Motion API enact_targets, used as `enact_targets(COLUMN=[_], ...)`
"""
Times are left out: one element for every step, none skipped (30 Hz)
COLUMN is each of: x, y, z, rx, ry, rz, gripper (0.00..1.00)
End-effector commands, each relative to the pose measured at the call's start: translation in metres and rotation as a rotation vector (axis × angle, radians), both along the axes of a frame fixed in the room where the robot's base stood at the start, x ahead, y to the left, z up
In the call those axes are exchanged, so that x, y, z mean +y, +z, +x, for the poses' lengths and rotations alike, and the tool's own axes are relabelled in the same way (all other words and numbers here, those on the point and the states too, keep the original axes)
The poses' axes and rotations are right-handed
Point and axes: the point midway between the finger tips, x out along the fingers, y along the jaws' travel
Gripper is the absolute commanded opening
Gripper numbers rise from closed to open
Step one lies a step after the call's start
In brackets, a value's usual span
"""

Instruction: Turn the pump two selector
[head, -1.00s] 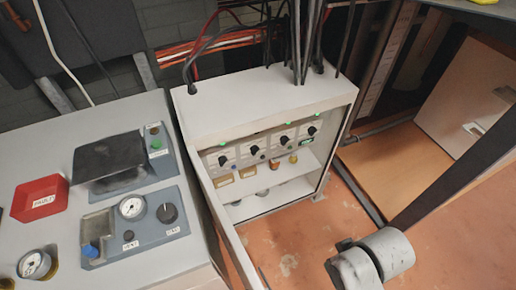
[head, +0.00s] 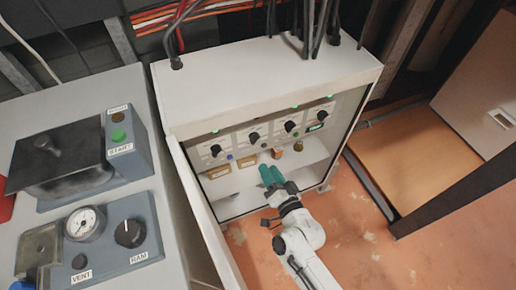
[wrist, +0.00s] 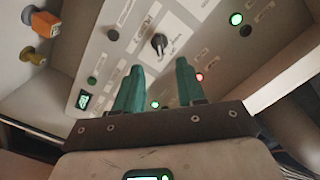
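In the head view, a row of black rotary selectors is on the grey panel inside the open cabinet, among them a left one (head: 215,150), a second from left (head: 254,137) and a third (head: 289,127). Their labels are too small to read, so I cannot tell which is pump two. My gripper (head: 271,174) has teal fingers and is in front of the cabinet opening, below the panel. In the wrist view, my gripper (wrist: 158,68) is open and empty, its fingers apart. One black selector (wrist: 159,43) shows just beyond and between the fingertips, not touched.
The white cabinet (head: 270,75) has its door (head: 200,215) open on the left. Brass and orange fittings (wrist: 42,22) sit near the panel. Lit green (wrist: 236,18) and red lamps (wrist: 199,77) show.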

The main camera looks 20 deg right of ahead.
Motion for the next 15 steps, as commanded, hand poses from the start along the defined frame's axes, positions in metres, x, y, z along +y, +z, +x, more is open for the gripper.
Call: enact_targets(x=[-0.002, -0.003, -0.004, -0.004, -0.005, -0.005, -0.005, -0.005, -0.005, -0.005, -0.005, -0.005, -0.005, -0.005, -0.005], y=[-0.002, -0.002, -0.002, -0.002, -0.002, -0.001, -0.001, 0.000, -0.001, 0.000, 0.000, 0.000, 0.000, 0.000, 0.000], z=[0.001, 0.002, 0.003, 0.004, 0.005, 0.009, 0.012, 0.016, 0.021, 0.026, 0.032, 0.039, 0.045, 0.051, 0.058], rx=[-0.018, -0.026, -0.033, -0.037, -0.040, -0.042, -0.043, -0.043, -0.042, -0.043, -0.044, -0.043, -0.043, -0.042, -0.043], ry=[-0.016, -0.023, -0.030, -0.034, -0.037, -0.038, -0.039, -0.039, -0.038, -0.039, -0.038, -0.037, -0.037, -0.038, -0.037], rz=[0.011, 0.016, 0.020, 0.022, 0.024, 0.024, 0.025, 0.025, 0.025, 0.025, 0.024, 0.023, 0.023, 0.024, 0.024], gripper=[0.39, 0.39, 0.39, 0.39, 0.39, 0.39, 0.39, 0.39, 0.39, 0.39, 0.39, 0.39, 0.39, 0.39, 0.39])
